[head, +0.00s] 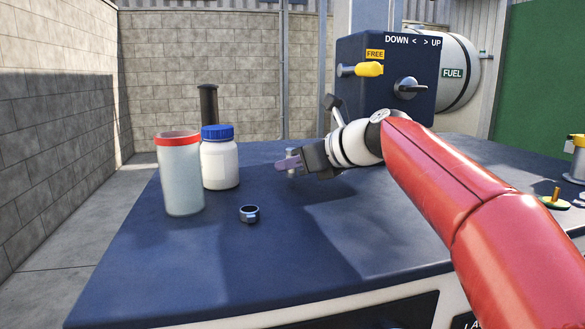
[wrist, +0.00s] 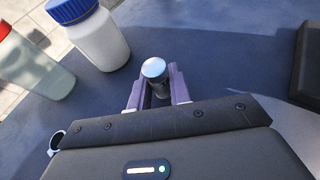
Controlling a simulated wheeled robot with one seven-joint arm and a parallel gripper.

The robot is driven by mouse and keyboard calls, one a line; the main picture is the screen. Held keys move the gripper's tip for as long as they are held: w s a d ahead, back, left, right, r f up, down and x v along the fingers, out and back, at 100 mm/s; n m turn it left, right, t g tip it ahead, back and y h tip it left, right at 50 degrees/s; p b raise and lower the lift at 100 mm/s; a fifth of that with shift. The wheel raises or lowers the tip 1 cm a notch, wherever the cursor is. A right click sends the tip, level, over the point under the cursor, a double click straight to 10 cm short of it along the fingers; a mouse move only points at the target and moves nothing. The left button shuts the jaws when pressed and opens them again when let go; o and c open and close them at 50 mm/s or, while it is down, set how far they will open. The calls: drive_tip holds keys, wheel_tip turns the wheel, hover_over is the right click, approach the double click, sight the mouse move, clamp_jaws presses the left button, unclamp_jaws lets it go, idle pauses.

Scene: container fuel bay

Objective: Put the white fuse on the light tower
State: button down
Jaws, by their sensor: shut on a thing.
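My gripper (head: 290,163) is over the middle of the blue bench top. In the wrist view its two purple fingers (wrist: 158,92) are closed on a small upright cylinder with a shiny silver end (wrist: 154,68). This looks like the white fuse, though its body looks grey in shade; a pale bit of it (head: 291,151) shows between the fingers in the head view. Its lower end is hidden, so I cannot tell if it touches the bench. A dark post (head: 208,104) stands behind the white bottle; I cannot tell whether it is the light tower.
A blue control box (head: 385,85) with a yellow knob is behind. A yellow-topped can (head: 578,160) is at far right.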

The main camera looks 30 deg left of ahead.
drive_tip(key=shift+f, duration=0.65)
drive_tip(key=c, duration=1.3)
unclamp_jaws()
drive_tip(key=shift+f, duration=0.1)
drive_tip(key=shift+d+r, duration=0.15)
drive_tip(key=shift+r, duration=0.05)
drive_tip(key=v, duration=1.1)
drive_tip(key=shift+s+d+r, duration=0.15)
drive_tip(key=shift+d+r, duration=0.05)
drive_tip(key=shift+d, duration=0.1)
